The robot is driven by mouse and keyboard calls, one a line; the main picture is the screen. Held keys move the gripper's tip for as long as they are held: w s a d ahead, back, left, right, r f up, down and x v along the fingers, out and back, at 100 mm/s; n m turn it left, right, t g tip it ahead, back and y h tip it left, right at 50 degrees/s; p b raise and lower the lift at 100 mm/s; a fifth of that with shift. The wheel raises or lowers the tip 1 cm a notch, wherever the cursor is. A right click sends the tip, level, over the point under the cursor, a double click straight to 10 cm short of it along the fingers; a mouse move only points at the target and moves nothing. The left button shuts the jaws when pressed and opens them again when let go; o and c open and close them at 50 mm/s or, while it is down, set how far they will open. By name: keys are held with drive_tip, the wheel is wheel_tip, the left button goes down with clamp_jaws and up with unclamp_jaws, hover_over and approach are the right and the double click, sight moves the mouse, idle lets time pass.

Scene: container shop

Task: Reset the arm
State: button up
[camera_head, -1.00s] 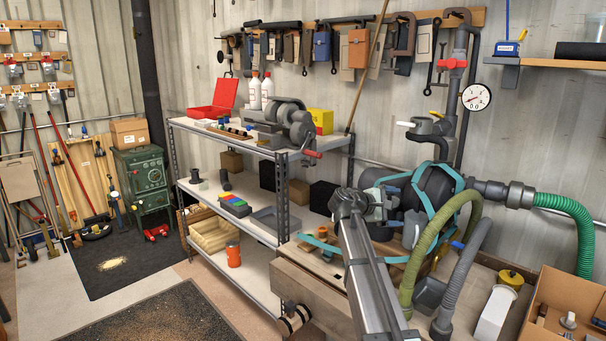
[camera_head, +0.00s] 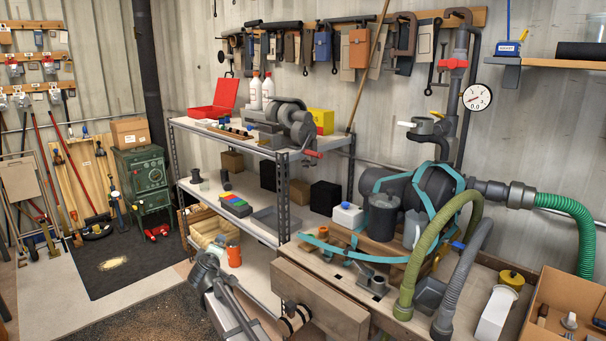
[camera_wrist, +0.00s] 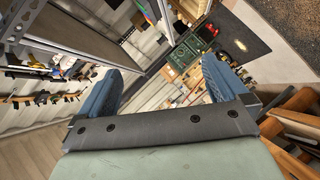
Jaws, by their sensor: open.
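My gripper (camera_wrist: 168,70) shows in the wrist view as two blue fingers standing well apart, with nothing between them. It is open and empty. In the head view, my arm (camera_head: 228,305) is at the bottom, left of the workbench and in front of the metal shelf. I cannot make out the fingers there. The wrist view is tilted and looks past the fingers toward the green cabinet (camera_wrist: 188,52) and the corrugated wall.
The workbench (camera_head: 330,290) with hoses, a dark cup (camera_head: 382,214) and a white container (camera_head: 347,216) stands at the right. The metal shelf (camera_head: 262,232) is close behind my arm, with an orange canister (camera_head: 233,256) on its bottom level. Open floor lies at the left.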

drive_tip(key=s+a+f+m+g+y, duration=0.15)
drive_tip(key=s+a+f+y, duration=0.25)
drive_tip(key=s+a+f, duration=0.6)
drive_tip(key=s+d+f+m+g+h, duration=0.2)
drive_tip(key=d+f+m+g+h, duration=0.25)
drive_tip(key=d+f, duration=1.55)
drive_tip(key=s+d+f+m+g+h, duration=0.1)
drive_tip(key=s+d+f+g+h, duration=0.1)
drive_tip(key=s+d+f, duration=0.55)
drive_tip(key=s+d+f+m+g+h, duration=0.15)
drive_tip(key=s+d+f, duration=0.3)
drive_tip(key=d, duration=0.65)
drive_tip(key=s+d+f+m+g, duration=0.1)
drive_tip(key=s+d+f+g, duration=0.25)
drive_tip(key=s+d, duration=0.45)
drive_tip(key=s+d+f+m+g, duration=0.25)
drive_tip(key=s+d+f, duration=0.3)
drive_tip(key=s, duration=0.55)
drive_tip(key=s+d+m+g+y, duration=0.1)
drive_tip(key=s+d+g, duration=0.1)
drive_tip(key=s, duration=0.7)
drive_tip(key=s+d+g, duration=0.2)
drive_tip(key=s+g, duration=0.1)
drive_tip(key=s, duration=0.6)
drive_tip(key=shift+s+d+r+m+y, duration=0.2)
drive_tip(key=shift+s+r+m+y, duration=0.05)
drive_tip(key=shift+r+m+y, duration=0.15)
